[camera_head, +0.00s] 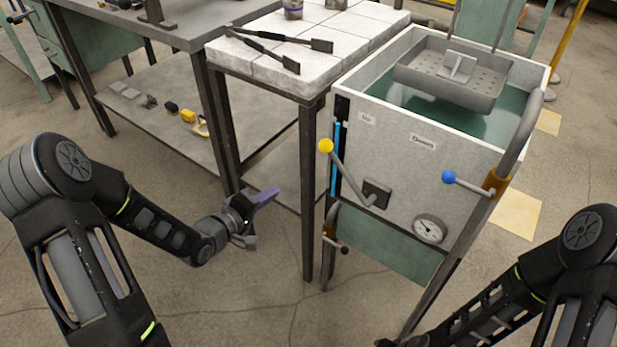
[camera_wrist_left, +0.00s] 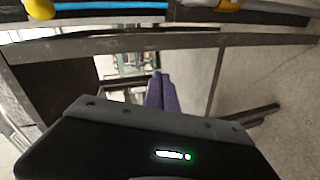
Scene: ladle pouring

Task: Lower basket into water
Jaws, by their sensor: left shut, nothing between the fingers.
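A grey perforated basket (camera_head: 455,75) hangs in the top of the white tank, above or at the surface of the green water (camera_head: 400,97); I cannot tell if its underside touches. A lever with a yellow knob (camera_head: 326,146) and a lever with a blue knob (camera_head: 449,177) stick out of the tank's front. The yellow knob also shows at the top of the left wrist view (camera_wrist_left: 228,4). My left gripper (camera_head: 268,194), with purple fingers, is shut and empty, left of and below the yellow knob. My right arm is at the lower right; its fingers are not clearly visible.
The white tank (camera_head: 400,150) has a gauge (camera_head: 430,229) on its front. A white-topped table (camera_head: 300,55) with tongs (camera_head: 280,40) stands left of it. Its dark leg (camera_head: 308,190) is close to my left gripper. A grey workbench (camera_head: 190,25) stands farther left. The near floor is clear.

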